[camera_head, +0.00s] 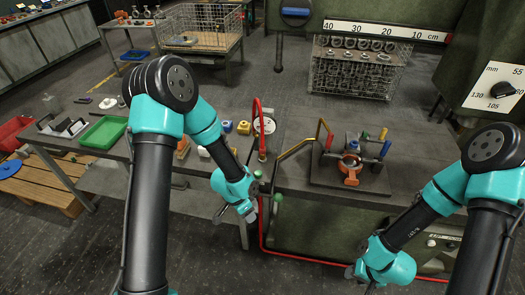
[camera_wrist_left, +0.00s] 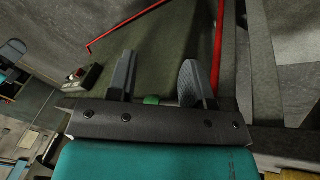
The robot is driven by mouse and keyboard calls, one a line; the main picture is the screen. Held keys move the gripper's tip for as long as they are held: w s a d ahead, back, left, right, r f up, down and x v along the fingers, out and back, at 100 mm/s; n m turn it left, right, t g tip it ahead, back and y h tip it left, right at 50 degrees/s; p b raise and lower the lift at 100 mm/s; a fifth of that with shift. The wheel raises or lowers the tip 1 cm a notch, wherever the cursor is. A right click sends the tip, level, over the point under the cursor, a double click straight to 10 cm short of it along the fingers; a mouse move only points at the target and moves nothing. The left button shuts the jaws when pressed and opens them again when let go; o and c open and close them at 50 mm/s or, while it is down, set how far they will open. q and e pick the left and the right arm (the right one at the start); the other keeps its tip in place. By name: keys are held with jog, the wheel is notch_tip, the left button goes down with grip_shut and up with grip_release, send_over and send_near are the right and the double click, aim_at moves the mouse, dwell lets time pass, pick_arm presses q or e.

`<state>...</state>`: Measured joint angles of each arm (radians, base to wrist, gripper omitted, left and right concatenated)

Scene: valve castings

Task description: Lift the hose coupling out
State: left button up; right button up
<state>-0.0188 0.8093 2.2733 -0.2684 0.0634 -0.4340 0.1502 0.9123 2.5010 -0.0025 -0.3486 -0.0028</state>
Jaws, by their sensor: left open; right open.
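A fixture on a dark base plate (camera_head: 325,177) stands on the right bench, with blue-handled and yellow-tipped posts. An orange part (camera_head: 351,172) with a ring shape sits at its front; I cannot tell for sure whether this is the hose coupling. My left gripper (camera_head: 249,214) is open and empty, pointing down by the bench's front edge, left of the fixture. Its two spread fingers (camera_wrist_left: 155,82) show in the left wrist view with nothing between them but a green knob beyond. My right gripper (camera_head: 362,277) is open, low in front of the bench, below the fixture.
A green tray (camera_head: 103,132) and small coloured blocks lie on the left bench. Wire baskets (camera_head: 360,68) stand behind. Bare bench top lies behind the fixture.

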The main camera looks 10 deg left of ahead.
pick_arm(q)
jog(key=w+d+r+m+t+y, duration=0.1)
jog(key=w+r+m+y, duration=0.1)
jog(key=w+r+m, duration=0.4)
jog(key=w+d+r+m+t+y, duration=0.1)
jog(key=w+r+m, duration=0.5)
jog(key=r, duration=1)
jog(key=w+d+r+m+t+y, duration=0.1)
jog(key=w+r+m+y, duration=0.3)
jog(key=r, duration=0.7)
jog(key=w+d+m, duration=0.1)
jog(key=w+m, duration=0.1)
jog(key=shift+w+d, duration=0.4)
jog(key=shift+f, duration=0.1)
send_over(262, 139)
jog(key=s+d, duration=0.1)
jog(key=d, duration=0.1)
jog(key=shift+s+a+f, duration=0.1)
jog(key=shift+a+f, duration=0.05)
jog(key=shift+f, duration=2.65)
jog(key=shift+s+a+f, duration=0.1)
jog(key=shift+f, duration=2.7)
